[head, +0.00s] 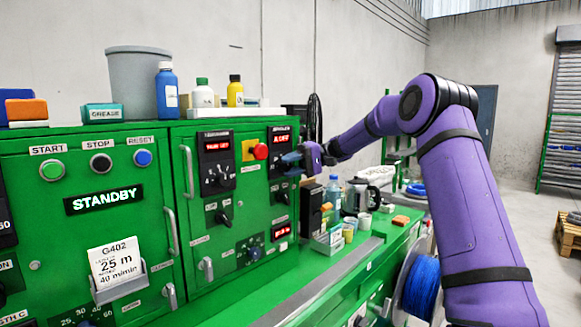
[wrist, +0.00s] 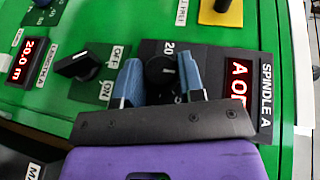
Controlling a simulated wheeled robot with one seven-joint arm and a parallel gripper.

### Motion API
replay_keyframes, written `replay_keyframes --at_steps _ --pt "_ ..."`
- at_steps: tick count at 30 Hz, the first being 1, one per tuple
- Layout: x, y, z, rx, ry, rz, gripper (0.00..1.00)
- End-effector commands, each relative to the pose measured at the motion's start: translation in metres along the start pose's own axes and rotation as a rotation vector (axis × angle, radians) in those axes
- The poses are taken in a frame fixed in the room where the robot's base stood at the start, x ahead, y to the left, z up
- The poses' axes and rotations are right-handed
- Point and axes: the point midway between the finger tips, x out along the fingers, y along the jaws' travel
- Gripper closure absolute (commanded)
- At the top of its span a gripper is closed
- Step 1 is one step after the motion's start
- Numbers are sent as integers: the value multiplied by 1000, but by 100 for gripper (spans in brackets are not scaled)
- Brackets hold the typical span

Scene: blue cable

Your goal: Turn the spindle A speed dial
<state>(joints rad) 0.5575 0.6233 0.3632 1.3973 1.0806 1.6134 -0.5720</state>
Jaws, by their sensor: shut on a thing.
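The spindle A speed dial (wrist: 160,70) is a round black knob on a dark panel, seen between my fingers in the wrist view. Its panel (head: 279,133) is on the right part of the green cabinet in the head view. My gripper (wrist: 160,84) has blue fingers, one on each side of the dial, and is shut on it. In the head view my gripper (head: 291,159) reaches the panel from the right and hides the dial. The red display (wrist: 238,83) beside the dial starts with "A O"; in the head view it reads "A OFF" (head: 281,138).
A black OFF/ON switch (wrist: 84,62) sits left of the dial in the wrist view. A red emergency knob (head: 260,152) is left of the panel. A bottle (head: 334,191) and a coffee pot (head: 377,176) stand on the green bench. Bottles and bins line the cabinet top.

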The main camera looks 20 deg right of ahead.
Motion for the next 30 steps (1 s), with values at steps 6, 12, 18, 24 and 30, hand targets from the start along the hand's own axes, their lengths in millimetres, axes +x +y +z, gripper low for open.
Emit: replay_keyframes --at_steps 6,12,18,24,30 --pt "0 0 0 -1 1 1 41" --pt "0 0 0 0 0 1 39" --pt "-7 0 0 0 2 2 39" --pt "-39 1 0 -1 4 3 39" --pt "-76 1 0 0 4 2 39"
